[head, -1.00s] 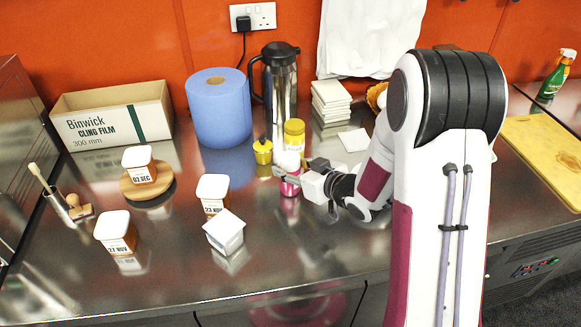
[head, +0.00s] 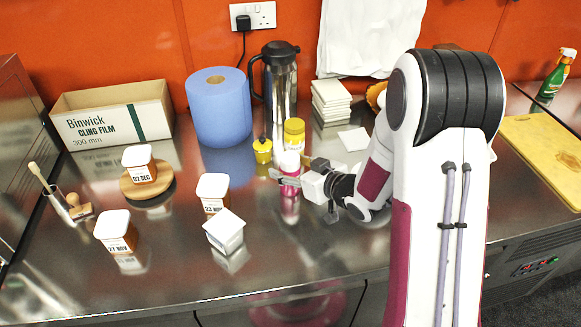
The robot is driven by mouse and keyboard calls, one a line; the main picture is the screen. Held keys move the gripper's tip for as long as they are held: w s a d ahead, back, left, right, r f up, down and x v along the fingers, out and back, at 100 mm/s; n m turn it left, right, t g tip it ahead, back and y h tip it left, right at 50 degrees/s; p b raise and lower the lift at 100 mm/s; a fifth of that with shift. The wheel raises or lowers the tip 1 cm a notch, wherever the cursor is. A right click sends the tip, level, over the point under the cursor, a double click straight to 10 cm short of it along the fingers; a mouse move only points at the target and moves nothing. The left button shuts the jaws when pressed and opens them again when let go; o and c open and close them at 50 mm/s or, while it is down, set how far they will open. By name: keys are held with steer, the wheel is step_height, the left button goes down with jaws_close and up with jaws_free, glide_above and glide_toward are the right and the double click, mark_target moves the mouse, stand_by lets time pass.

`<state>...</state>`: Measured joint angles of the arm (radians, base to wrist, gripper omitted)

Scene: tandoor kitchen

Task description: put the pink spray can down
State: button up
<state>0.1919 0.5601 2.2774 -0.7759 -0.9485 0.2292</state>
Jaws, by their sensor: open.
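The pink spray can (head: 290,188) with a white top stands upright on the steel counter (head: 300,245), in front of a yellow-lidded jar. My gripper (head: 280,176) comes in from the right at the can's height. Its jaws are open, with fingers at the can and partly covering its middle. I cannot tell whether a finger still touches the can.
Close behind the can are the yellow-lidded jar (head: 294,134) and a small yellow container (head: 262,150). To the left are date-labelled tubs (head: 213,190) and a tilted white-lidded tub (head: 224,230). The counter in front of the can is clear.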

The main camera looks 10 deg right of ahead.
steer(key=shift+r, duration=0.15)
steer(key=v, duration=1.2)
steer(key=shift+d, duration=0.15)
stand_by(0.5)
steer(key=s+d+r+m+g+h, duration=0.2)
steer(key=s+d+r+m+h, duration=0.2)
steer(key=s+d+r+h, duration=0.4)
steer(key=s+a+g, duration=0.1)
steer(key=s+a, duration=0.2)
steer(key=s, duration=0.3)
steer(key=s+a+r+m+g+y, duration=0.1)
steer(key=s+a+g, duration=0.1)
steer(key=s, duration=0.4)
steer(key=s+a+r+g+y, duration=0.1)
steer(key=s+a, duration=0.3)
steer(key=s, duration=0.3)
steer(key=shift+a+r, duration=0.15)
steer(key=shift+r, duration=0.1)
